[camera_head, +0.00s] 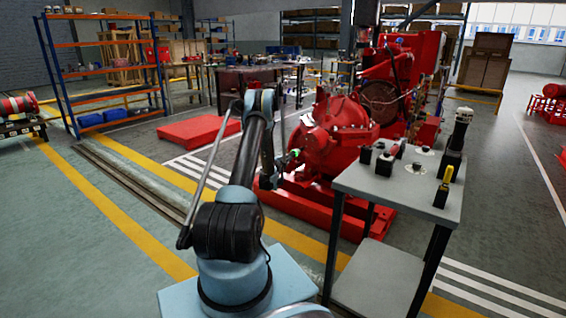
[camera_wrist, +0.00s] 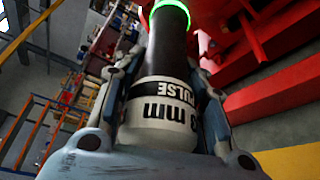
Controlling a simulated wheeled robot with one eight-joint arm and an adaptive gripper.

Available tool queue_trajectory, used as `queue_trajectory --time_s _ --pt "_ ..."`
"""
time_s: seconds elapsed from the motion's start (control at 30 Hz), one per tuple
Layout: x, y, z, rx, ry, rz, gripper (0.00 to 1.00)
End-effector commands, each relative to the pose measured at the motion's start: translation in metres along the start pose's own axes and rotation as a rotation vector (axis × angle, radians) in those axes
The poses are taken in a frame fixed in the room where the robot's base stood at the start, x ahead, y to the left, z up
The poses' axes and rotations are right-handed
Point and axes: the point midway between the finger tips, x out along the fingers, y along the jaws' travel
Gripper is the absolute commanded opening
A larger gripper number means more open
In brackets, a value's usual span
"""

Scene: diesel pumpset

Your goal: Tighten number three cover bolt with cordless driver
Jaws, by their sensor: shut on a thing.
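My gripper (camera_head: 279,163) is shut on a cordless driver (camera_wrist: 166,100), a dark cylinder with a white band lettered "mm PULSE". In the wrist view, one finger lies on each side of the driver. A green ring (camera_wrist: 171,4) glows around its far end, which points towards red machinery. In the head view, the driver (camera_head: 294,153) is small and partly hidden, close to the left side of the red pump casing (camera_head: 340,122). I cannot tell whether its tip touches the casing. The number three cover bolt cannot be made out in either view.
A grey tool cart (camera_head: 425,178) stands at the right, close to the pump, with several tools in holders, including a yellow-handled one (camera_head: 448,178). The red pump base (camera_head: 300,200) lies below my gripper. Open floor (camera_head: 90,230) extends to the left.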

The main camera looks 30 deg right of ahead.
Motion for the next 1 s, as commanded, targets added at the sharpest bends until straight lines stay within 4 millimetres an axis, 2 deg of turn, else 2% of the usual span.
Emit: queue_trajectory --time_s 1.0 --pt "0.0060 0.0004 0.0025 -0.001 0.000 0.001 0.00"
